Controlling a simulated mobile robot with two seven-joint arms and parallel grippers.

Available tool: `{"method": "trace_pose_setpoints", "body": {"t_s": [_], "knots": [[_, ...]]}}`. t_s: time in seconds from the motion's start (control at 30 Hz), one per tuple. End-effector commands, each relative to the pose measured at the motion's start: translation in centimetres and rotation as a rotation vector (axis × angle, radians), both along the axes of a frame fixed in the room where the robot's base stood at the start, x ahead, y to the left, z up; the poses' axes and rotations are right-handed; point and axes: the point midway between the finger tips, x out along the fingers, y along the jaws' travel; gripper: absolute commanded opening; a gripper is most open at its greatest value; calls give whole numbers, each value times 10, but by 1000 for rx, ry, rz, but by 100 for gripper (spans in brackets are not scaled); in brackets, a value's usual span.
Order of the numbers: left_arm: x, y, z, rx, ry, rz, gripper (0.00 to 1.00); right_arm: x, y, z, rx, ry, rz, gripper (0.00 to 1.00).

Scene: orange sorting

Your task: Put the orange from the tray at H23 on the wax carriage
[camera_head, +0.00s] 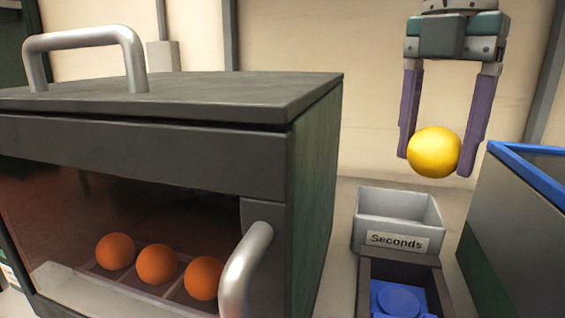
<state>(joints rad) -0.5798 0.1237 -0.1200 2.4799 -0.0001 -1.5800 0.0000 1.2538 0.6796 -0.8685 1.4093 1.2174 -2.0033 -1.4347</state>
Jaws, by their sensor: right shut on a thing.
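My right gripper (436,158) hangs in from the top right, fingers pointing down. It is shut on a round yellow fruit (434,152), held in the air above and behind the white bin. Three oranges, a left one (115,251), a middle one (157,265) and a right one (203,278), sit in a row on a divided tray (150,284) behind the dark cabinet window. A blue fitting with a round top (397,299) sits in a brown frame at the bottom right; I cannot tell if it is the wax carriage. No H23 mark is readable. My left gripper is not in view.
A grey cabinet (190,98) with a closed lid and metal handles fills the left. A white bin (383,204) labelled "Seconds" stands right of it, its visible inside empty. A blue-rimmed grey box (515,230) stands at the right edge.

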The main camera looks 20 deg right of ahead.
Motion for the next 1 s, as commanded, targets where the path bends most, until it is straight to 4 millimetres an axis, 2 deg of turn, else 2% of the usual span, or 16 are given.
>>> {"method": "trace_pose_setpoints", "body": {"t_s": [0.13,0.27,0.6,1.0], "knots": [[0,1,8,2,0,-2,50,-1,2,11,0,-4,-45,10],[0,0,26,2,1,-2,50,-3,9,32,3,-14,-198,10],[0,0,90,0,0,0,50,-21,40,104,20,-30,-881,10],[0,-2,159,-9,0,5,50,-55,69,173,16,-9,-1695,10]]}}
